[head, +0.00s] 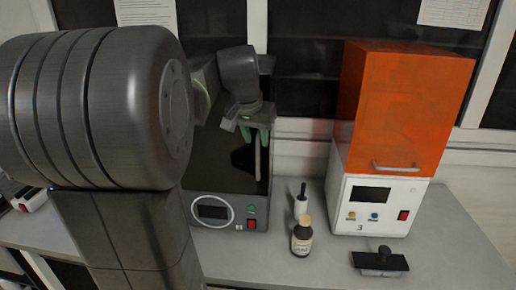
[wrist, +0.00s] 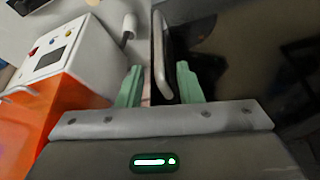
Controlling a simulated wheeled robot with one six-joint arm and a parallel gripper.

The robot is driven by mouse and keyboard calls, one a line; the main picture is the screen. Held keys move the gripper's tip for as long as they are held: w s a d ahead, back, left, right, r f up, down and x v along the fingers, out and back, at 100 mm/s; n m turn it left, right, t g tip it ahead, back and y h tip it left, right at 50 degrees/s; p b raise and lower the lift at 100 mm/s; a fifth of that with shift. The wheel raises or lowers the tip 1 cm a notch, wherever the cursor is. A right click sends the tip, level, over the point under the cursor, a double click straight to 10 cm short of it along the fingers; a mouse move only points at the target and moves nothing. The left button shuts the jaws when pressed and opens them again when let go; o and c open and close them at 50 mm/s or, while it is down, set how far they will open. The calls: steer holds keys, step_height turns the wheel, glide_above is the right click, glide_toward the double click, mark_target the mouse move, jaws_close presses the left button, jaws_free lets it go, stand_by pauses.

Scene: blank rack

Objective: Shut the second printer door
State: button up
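The second printer (head: 228,213), a dark grey unit marked 2, stands in the middle of the head view, partly hidden by my arm. Its dark door carries a grey bar handle (head: 257,160), upright at the right side. How far the door stands open is hard to tell. My gripper (head: 254,138) with green fingers is at the upper part of the handle. In the wrist view the handle (wrist: 162,65) lies between my gripper's fingers (wrist: 158,80), with a visible gap on each side. The gripper is open around it.
A white and orange printer (head: 410,110) marked 3 stands to the right; it also shows in the wrist view (wrist: 68,75).

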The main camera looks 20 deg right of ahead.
mark_target(257, 156)
steer(key=v, duration=0.7)
steer(key=shift+r, duration=0.3)
steer(key=shift+s, duration=0.1)
steer(key=x, duration=1.3)
steer(key=shift+f, duration=0.3)
steer(key=shift+s+a+f, duration=0.1)
steer(key=shift+a+f, duration=0.1)
steer(key=shift+f, duration=0.05)
steer(key=shift+s+a+b, duration=0.3)
steer(key=shift+s+a, duration=0.15)
steer(key=shift+s, duration=0.1)
steer(key=shift+r, duration=0.1)
